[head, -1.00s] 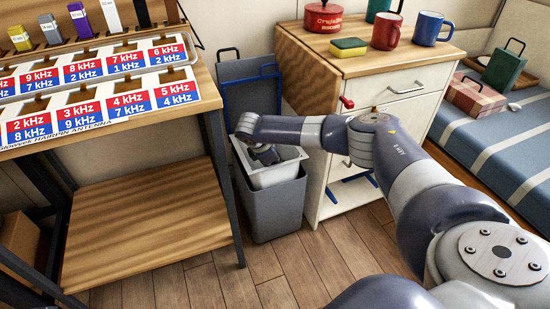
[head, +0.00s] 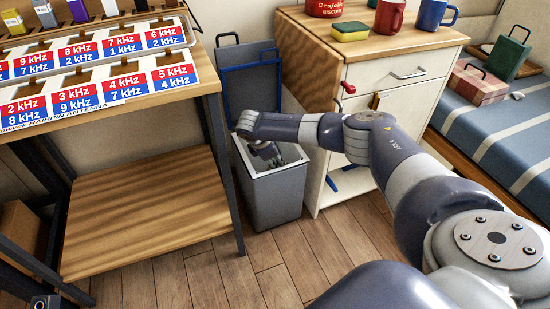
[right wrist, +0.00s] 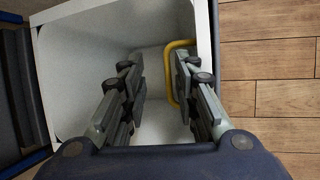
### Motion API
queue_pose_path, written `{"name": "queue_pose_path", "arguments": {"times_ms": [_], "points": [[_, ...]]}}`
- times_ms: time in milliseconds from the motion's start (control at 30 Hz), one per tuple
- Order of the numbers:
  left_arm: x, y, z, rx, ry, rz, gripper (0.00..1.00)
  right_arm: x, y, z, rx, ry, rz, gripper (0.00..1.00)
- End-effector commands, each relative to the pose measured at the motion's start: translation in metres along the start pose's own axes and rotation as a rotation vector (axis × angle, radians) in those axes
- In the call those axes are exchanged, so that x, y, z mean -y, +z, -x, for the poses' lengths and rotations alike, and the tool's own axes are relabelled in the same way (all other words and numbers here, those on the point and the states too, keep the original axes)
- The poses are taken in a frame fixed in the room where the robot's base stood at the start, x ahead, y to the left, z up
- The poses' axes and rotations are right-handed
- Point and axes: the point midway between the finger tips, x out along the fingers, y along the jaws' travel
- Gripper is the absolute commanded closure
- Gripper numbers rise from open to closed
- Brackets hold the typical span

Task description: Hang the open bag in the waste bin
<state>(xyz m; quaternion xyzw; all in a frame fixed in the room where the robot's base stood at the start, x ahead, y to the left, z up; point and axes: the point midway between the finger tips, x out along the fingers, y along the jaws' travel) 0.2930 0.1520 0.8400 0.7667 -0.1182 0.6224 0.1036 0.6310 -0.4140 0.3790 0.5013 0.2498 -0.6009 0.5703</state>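The grey waste bin (head: 275,200) stands on the floor between the wooden table and the white cabinet. The white open bag (head: 242,152) lines its inside, with its pale rim at about the level of the bin's top. In the right wrist view I look down into the white bag (right wrist: 85,60). A yellow handle (right wrist: 168,75) shows inside, partly hidden by the right-hand finger. My right gripper (right wrist: 160,90) reaches down into the bag with its fingers apart; it also shows in the head view (head: 270,155). My left gripper is not in view.
A grey panel with a blue frame (head: 250,68) stands behind the bin. The white cabinet (head: 390,80) is close on the right, the wooden table (head: 150,200) on the left. Bare floor (head: 290,265) lies in front of the bin.

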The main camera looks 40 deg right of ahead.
Motion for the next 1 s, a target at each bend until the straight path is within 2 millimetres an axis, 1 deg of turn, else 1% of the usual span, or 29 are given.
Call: {"name": "queue_pose_path", "arguments": {"times_ms": [267,367,600,700,833,1000], "points": [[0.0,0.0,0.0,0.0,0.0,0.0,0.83,0.0,0.0,0.003,-0.001,0.0,0.0,0.72],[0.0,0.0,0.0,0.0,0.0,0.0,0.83,-0.001,0.0,0.013,-0.002,0.001,0.0,0.72],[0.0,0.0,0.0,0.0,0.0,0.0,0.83,-0.001,0.0,0.053,-0.001,0.002,0.0,0.72],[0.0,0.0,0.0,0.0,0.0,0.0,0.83,0.0,-0.001,0.066,-0.002,0.001,0.0,0.72],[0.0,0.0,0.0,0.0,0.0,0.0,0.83,0.0,0.0,0.074,0.0,0.0,0.0,0.72],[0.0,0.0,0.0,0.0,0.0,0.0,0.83,0.0,0.0,0.075,0.0,0.0,0.0,0.72]]}}
